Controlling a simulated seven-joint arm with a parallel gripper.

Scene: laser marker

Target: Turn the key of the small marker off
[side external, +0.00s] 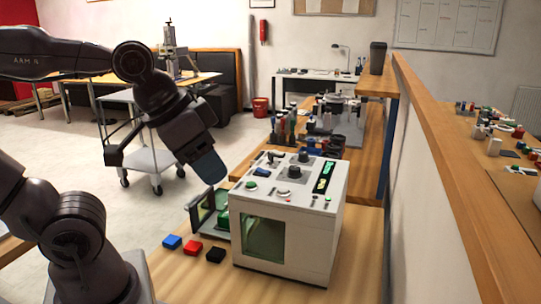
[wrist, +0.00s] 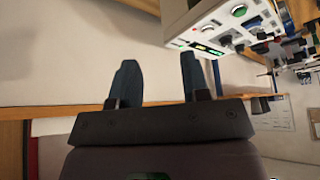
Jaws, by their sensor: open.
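The small marker (side external: 312,235) is a white box with a greenish window, standing on the wooden table. Its top panel carries dark knobs (side external: 294,172), a green button (side external: 251,185), a small switch-like part (side external: 271,156) and a lit green display (side external: 323,177). I cannot tell which part is the key or how it is turned. My gripper (side external: 208,166) is in the air left of the box, apart from it. In the wrist view, its two blue-grey fingers (wrist: 158,72) are spread with nothing between them, and the marker (wrist: 190,15) shows at the upper right.
An open door with a window (side external: 203,210) stands at the marker's left side. A bench behind holds many small items. A partition (side external: 430,180) runs along the right.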

